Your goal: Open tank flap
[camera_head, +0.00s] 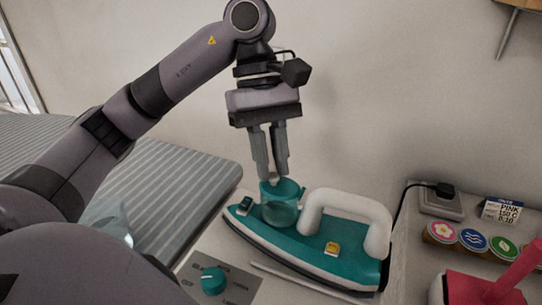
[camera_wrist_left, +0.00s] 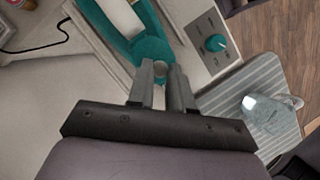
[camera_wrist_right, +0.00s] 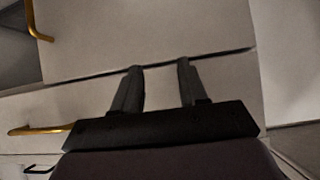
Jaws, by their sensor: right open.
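A teal steam iron (camera_head: 300,245) with a white handle (camera_head: 350,215) rests on the pale top, its tip to the left. A translucent teal water tank (camera_head: 281,213) rises at its front. My left gripper (camera_head: 276,180) points down at the top of the tank, fingers close together with a narrow gap. A small pale round part (camera_wrist_left: 159,68) shows between its fingertips in the left wrist view. Whether the fingers press on it is unclear, and they partly hide the flap. My right gripper (camera_wrist_right: 160,68) is open and empty, facing a pale cabinet front (camera_wrist_right: 150,35).
A teal dial (camera_head: 213,280) sits on a grey panel beside the iron. A striped ironing board (camera_head: 190,165) lies left, with a clear bottle (camera_wrist_left: 268,112) on it. To the right are a socket (camera_head: 440,203), round colored lids (camera_head: 473,241) and a red object (camera_head: 490,290).

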